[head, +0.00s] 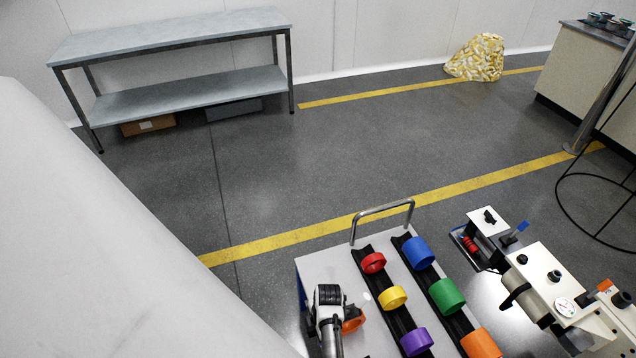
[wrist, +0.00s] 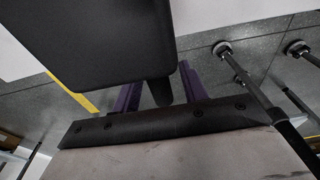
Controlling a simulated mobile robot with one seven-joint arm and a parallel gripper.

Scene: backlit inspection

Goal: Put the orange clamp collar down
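An orange clamp collar (head: 353,322) shows in the head view at the left side of the white cart top, partly hidden behind my wrist. My gripper (head: 337,318) is right at it, but its fingers are hidden under the wrist, so I cannot tell whether they grip the collar. No orange shows in the wrist view, where dark parts fill much of the picture. A second orange ring (head: 481,343) sits at the front end of the right black rail on the cart.
The cart top (head: 318,266) carries a left black rail with red (head: 373,263), yellow (head: 392,297) and purple (head: 416,341) rings, and a right rail with blue (head: 418,253) and green (head: 446,295) rings. A bench device (head: 540,275) stands to the right. A metal handle (head: 381,208) rises behind.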

